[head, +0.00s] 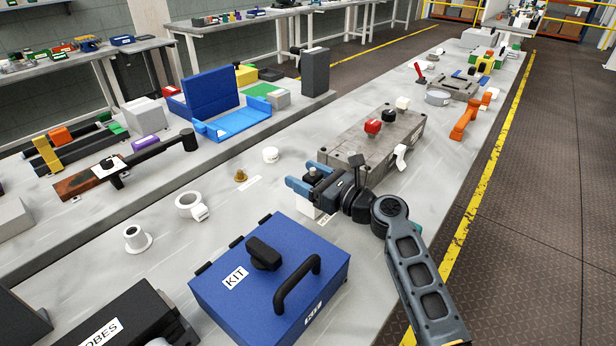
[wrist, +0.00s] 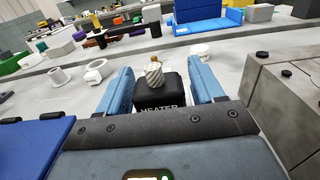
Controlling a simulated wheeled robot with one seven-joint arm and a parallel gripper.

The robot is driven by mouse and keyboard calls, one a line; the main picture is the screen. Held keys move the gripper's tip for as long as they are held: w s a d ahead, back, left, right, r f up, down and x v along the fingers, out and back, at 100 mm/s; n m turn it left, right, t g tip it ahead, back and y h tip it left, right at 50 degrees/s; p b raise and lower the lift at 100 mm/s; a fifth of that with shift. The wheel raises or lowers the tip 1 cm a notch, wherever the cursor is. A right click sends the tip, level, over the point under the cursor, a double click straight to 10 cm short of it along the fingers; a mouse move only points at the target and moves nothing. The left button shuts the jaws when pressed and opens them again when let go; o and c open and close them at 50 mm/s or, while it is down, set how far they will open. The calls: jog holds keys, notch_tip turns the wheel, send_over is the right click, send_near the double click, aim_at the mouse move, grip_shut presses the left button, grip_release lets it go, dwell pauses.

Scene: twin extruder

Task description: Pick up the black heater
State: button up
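The black heater (wrist: 157,97) is a dark block with the word HEATER on its front and a pale ribbed piece on its top. In the wrist view it sits between the two blue fingers of my gripper (wrist: 160,66). The fingers are spread wide, one on each side, with their inner faces very near its sides. I cannot tell whether they touch it. In the head view, my gripper (head: 307,177) is low over the bench behind the blue kit box, and its fingers and wrist hide most of the heater.
The blue kit box (head: 230,300) stands in front of my gripper. A grey machine block (head: 345,145) with a red knob is just behind to the right. A white ring (head: 190,204), a brass piece (head: 241,175) and a white cap (head: 270,154) lie on the bench to the left, with bare surface between.

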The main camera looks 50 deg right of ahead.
jog(key=c, duration=1.1)
jog(key=o, duration=1.3)
jog(key=shift+s, duration=0.1)
jog(key=shift+s+d+b, duration=0.1)
jog(key=shift+s+b, duration=0.4)
jog(key=shift+s, duration=3.3)
